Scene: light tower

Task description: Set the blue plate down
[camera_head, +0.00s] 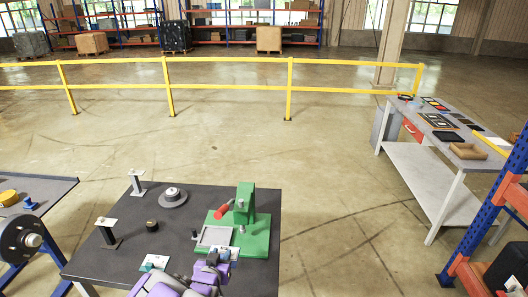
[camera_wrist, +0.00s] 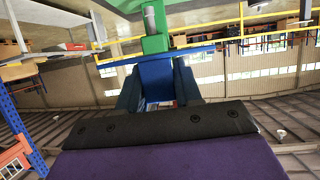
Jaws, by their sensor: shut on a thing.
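My gripper (camera_wrist: 157,88) is shut on the blue plate (camera_wrist: 155,76), whose blue face shows between the two dark fingers in the wrist view. In the head view my gripper (camera_head: 212,262) is at the front of the dark table, just in front of the green fixture (camera_head: 244,230). The fixture has a pale square bed (camera_head: 216,236) and a red handle (camera_head: 222,211). A green part (camera_wrist: 154,44) shows beyond the plate in the wrist view. The plate is not clear in the head view, so I cannot tell whether it touches anything.
The dark table (camera_head: 185,240) also bears a grey round part (camera_head: 173,195), a small black cylinder (camera_head: 152,226) and two stands (camera_head: 137,185) (camera_head: 108,234). A bench (camera_head: 435,165) stands at right beside a blue and orange rack (camera_head: 505,190). Yellow railing (camera_head: 230,88) crosses behind open floor.

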